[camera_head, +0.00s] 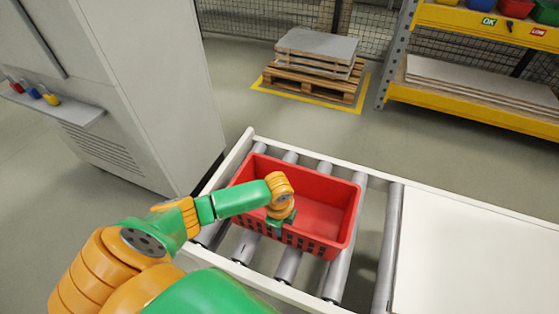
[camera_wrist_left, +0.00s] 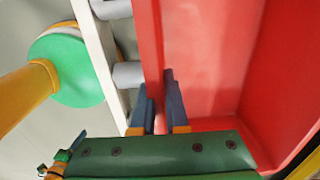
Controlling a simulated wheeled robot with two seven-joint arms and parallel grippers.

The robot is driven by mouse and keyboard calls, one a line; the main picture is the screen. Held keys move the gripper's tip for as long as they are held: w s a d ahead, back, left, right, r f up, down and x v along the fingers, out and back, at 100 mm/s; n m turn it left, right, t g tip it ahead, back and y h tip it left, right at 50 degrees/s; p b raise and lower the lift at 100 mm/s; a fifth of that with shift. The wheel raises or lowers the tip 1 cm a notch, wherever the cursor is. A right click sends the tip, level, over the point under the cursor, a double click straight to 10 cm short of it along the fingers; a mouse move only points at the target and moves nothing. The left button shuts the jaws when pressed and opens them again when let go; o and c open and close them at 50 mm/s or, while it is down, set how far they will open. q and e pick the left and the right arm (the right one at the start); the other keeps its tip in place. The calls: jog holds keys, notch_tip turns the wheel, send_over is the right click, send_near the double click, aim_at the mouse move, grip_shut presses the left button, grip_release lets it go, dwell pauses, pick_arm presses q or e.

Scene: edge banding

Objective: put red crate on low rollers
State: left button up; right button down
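The red crate (camera_head: 322,217) is upright and empty, and it lies on the low rollers (camera_head: 290,262) inside a pale frame. My left gripper (camera_head: 275,229) is at the crate's near wall. In the left wrist view the two dark fingers of the left gripper (camera_wrist_left: 162,108) straddle the red wall of the crate (camera_wrist_left: 205,60), one inside and one outside, closed close on it. The fingertips are partly hidden in the head view. My right gripper is not in view.
A white flat surface (camera_head: 470,255) adjoins the rollers on the right. A grey cabinet (camera_head: 130,85) stands at the left. A pallet with stacked boards (camera_head: 317,62) and a yellow shelf (camera_head: 480,105) stand farther back. Bare rollers show beside the crate.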

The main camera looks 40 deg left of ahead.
pick_arm(q)
jog(key=o, duration=0.3)
jog(key=r+p, duration=0.1)
jog(key=r, duration=0.3)
jog(key=r+p, duration=0.1)
jog(key=r, duration=0.3)
jog(key=r+p, duration=0.2)
jog(key=r, duration=0.2)
jog(key=shift+s+d, duration=0.1)
jog(key=shift+s, duration=0.15)
jog(key=shift+d, duration=0.1)
